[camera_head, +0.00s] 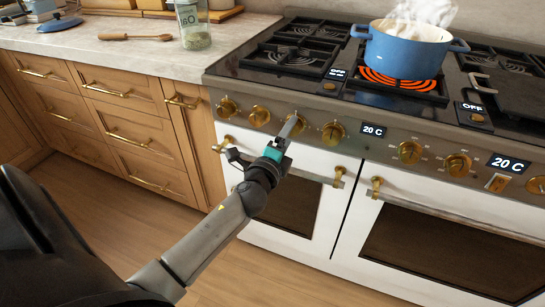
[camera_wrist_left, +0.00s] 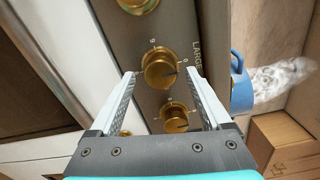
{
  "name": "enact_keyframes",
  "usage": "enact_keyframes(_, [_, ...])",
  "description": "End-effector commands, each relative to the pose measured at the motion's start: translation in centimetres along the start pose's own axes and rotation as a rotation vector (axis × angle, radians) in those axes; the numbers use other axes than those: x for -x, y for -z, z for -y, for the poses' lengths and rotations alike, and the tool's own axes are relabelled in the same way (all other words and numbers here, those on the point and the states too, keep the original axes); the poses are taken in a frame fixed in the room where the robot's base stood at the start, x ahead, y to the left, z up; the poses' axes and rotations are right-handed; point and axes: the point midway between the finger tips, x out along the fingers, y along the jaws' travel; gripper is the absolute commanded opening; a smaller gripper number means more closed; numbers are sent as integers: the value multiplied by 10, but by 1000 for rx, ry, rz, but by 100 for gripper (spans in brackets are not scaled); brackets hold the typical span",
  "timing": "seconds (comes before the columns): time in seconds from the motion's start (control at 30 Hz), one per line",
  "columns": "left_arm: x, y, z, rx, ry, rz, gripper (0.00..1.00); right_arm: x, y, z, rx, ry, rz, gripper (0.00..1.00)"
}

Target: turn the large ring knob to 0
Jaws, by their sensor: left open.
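The large ring knob (camera_wrist_left: 160,68) is a round gold knob on the grey front panel, with LARGE printed beside it. A 0 mark is on its right in the left wrist view. Its dark pointer line appears to face right and slightly below the 0. My left gripper (camera_wrist_left: 160,73) is open, with one finger on each side of the knob. I cannot tell whether the fingers touch it. In the head view, the left gripper (camera_head: 292,126) is in front of the panel and partly covers the knob behind it. My right gripper is not in view.
Other gold knobs (camera_head: 333,132) flank the spot on the panel. A steaming blue pot (camera_head: 402,55) stands on a glowing ring. White oven doors with brass handles lie below. The counter (camera_head: 110,45) at left holds a wooden spoon (camera_head: 135,37) and a jar (camera_head: 194,25).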

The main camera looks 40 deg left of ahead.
Motion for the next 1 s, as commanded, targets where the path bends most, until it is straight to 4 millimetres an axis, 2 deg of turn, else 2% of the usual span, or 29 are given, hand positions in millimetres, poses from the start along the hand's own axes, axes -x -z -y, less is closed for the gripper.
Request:
enact_keyframes(0.2, [38,0,0,1,-3,0,82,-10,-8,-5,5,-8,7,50])
enact_keyframes(0.6, [106,0,-1,2,-3,2,82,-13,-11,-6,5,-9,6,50])
enact_keyframes(0.8, [128,0,-1,2,-1,1,82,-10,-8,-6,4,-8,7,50])
enact_keyframes(1.0, [136,0,0,-1,0,1,82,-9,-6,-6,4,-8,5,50])
